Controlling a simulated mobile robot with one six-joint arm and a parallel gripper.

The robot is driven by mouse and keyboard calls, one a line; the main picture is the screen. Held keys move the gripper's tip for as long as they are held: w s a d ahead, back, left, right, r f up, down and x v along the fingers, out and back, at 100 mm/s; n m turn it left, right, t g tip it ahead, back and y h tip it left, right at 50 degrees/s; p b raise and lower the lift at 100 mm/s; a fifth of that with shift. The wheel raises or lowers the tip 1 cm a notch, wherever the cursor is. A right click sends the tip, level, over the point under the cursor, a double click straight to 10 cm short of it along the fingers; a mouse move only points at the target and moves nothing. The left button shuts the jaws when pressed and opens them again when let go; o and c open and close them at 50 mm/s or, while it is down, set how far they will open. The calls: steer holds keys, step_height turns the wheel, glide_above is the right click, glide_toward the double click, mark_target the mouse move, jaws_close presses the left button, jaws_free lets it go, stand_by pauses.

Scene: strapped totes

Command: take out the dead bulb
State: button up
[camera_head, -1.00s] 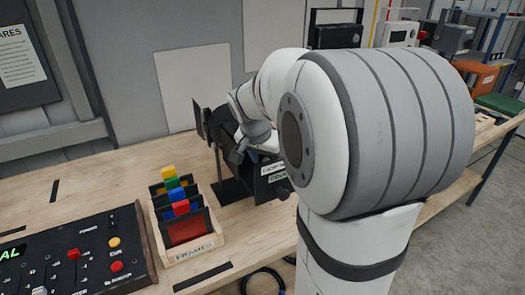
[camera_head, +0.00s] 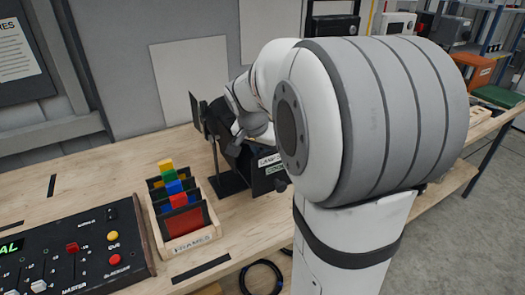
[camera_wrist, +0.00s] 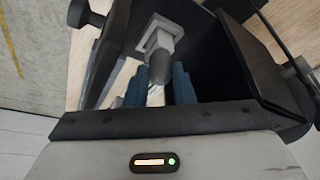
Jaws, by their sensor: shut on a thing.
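The bulb (camera_wrist: 160,68), with a dark grey rounded glass and a pale square base (camera_wrist: 160,38), shows in the wrist view. My gripper (camera_wrist: 160,84) has its blue fingers on either side of the glass and is shut on it. The black lamp housing (camera_wrist: 245,65) surrounds the fingers, with an open flap on the right. Whether the base is still seated in a socket I cannot tell. In the head view the housing (camera_head: 256,178) stands on the bench, and my arm hides the bulb and fingertips.
A wooden rack of coloured frames (camera_head: 190,239) stands just left of the housing. A control desk (camera_head: 75,255) with sliders and buttons is at the front left. The wooden bench (camera_head: 95,180) is clear behind them. A black cable (camera_head: 262,268) lies below the bench edge.

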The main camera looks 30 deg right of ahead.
jaws_close()
steer(key=shift+r, duration=0.15)
steer(key=shift+r+p, duration=1.5)
steer(key=shift+r, duration=0.9)
